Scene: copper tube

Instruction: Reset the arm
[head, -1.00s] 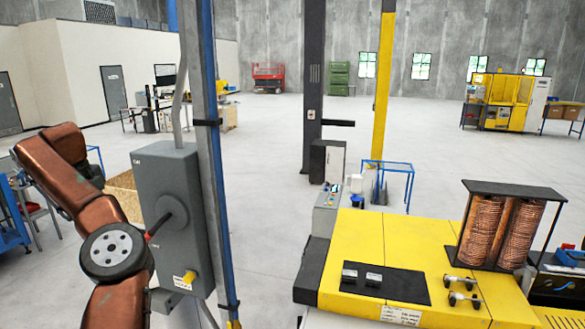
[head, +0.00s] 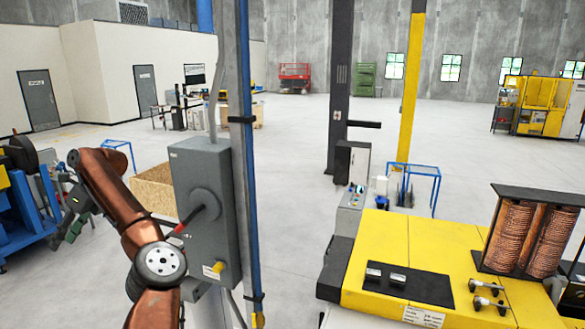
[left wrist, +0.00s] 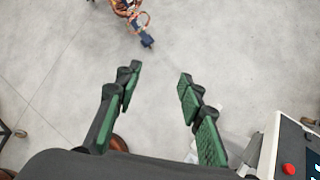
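My left arm (head: 130,205), copper-brown, rises at the left of the head view and bends over to the left. My left gripper (head: 72,215) hangs at its end, dark and small in the head view. In the left wrist view my left gripper (left wrist: 160,72) has its green-padded fingers spread wide, with only bare floor between them. It holds nothing. My right gripper is in neither view.
A grey switch box (head: 203,205) with a red-tipped lever stands close to the right of my left arm. A blue machine (head: 25,205) stands at the far left. A yellow workbench (head: 440,250) with copper coils (head: 527,238) is at the right. Open floor lies behind.

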